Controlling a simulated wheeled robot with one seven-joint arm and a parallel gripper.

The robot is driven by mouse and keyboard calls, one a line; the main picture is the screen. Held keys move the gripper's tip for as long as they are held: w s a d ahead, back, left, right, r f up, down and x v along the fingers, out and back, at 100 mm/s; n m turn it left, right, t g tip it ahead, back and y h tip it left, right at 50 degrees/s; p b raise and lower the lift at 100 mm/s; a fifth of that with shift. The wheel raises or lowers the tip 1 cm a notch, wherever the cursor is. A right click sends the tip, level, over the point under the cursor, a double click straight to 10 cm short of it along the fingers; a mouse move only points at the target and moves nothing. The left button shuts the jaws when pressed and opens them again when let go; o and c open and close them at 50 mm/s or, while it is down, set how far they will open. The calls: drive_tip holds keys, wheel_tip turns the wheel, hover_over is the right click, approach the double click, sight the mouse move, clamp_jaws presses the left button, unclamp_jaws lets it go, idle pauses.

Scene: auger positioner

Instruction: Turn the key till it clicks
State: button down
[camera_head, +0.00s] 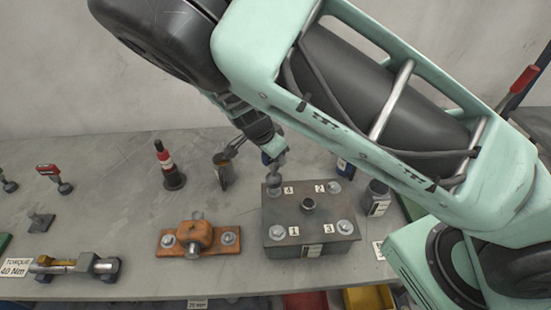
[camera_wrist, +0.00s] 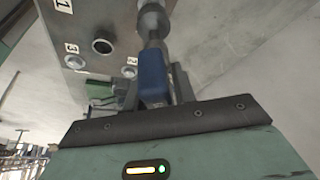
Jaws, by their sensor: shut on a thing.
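A grey metal block (camera_head: 285,236) has several corner bolts labelled 1 to 4 and a round boss in its middle. My gripper (camera_head: 264,150) is shut on the blue handle of the key (camera_wrist: 152,75), above the block's far left corner. The key's grey shank and rounded end (camera_head: 275,180) reach down to the bolt by label 4 (camera_head: 288,190). They seem to touch, but the key covers that bolt, so its seating cannot be told. The wrist view also shows the block (camera_wrist: 105,20) at the top, with its bore and some bolts.
An orange clamp (camera_head: 193,238) with two bolts stands left of the block. A torque fixture (camera_head: 75,266) lies front left.

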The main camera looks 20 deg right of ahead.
drive_tip(key=shift+r, duration=1.4)
